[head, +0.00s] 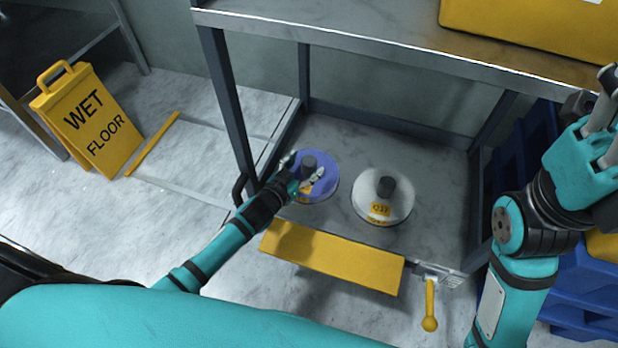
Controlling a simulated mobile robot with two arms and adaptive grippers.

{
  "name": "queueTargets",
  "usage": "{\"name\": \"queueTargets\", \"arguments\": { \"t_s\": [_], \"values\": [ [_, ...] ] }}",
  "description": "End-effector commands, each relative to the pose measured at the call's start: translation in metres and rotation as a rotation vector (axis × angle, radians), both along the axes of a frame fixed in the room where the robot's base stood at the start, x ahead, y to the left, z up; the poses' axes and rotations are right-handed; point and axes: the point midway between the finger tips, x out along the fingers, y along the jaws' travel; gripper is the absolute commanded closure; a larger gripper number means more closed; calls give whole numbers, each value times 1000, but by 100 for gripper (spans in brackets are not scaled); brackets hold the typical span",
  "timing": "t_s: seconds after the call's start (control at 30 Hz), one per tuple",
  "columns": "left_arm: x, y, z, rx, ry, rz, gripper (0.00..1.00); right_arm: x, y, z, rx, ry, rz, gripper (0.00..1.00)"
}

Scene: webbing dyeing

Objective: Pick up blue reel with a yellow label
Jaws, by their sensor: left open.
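The blue reel (325,163) lies flat on the lower shelf (340,224) of a metal rack, with a dark grey hub standing up at its middle. Part of a yellow-orange label shows on its near side, partly hidden by my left gripper. My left gripper (303,170) is open over the left and near side of the blue reel, its fingers close around the hub; I cannot tell whether they touch it. My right gripper (607,122) is raised at the right edge, away from the reels, and is partly cut off, so its jaw state is unclear.
A white reel (371,187) with a yellow label stands just right of the blue one. A yellow wet floor sign (90,120) stands at left; blue crates (575,290) at right.

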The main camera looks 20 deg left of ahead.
Motion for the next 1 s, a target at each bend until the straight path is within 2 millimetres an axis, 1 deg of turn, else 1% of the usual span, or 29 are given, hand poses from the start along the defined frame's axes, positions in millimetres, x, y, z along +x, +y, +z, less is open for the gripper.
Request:
{"name": "queueTargets", "arguments": {
  "t_s": [0.03, 0.1, 0.2, 0.47, 0.57, 1.0],
  "values": [
    [7, -2, -8, 3, -3, 0, 32, -3, 0, -3, 0, -23, 0, 60],
    [16, -4, -10, 2, -1, -1, 32, -6, 1, 1, -2, -43, -2, 60],
    [24, -6, -11, 1, 0, 1, 32, -10, 1, 5, -4, -59, -3, 60],
    [26, -6, -10, 1, 2, 1, 32, -10, 2, 9, -5, -63, -4, 60],
    [26, -6, -10, 1, 1, 1, 43, -10, 2, 8, -5, -63, -4, 60],
    [26, -6, -10, 1, 1, 1, 100, -10, 2, 8, -5, -63, -4, 60]
  ]
}}
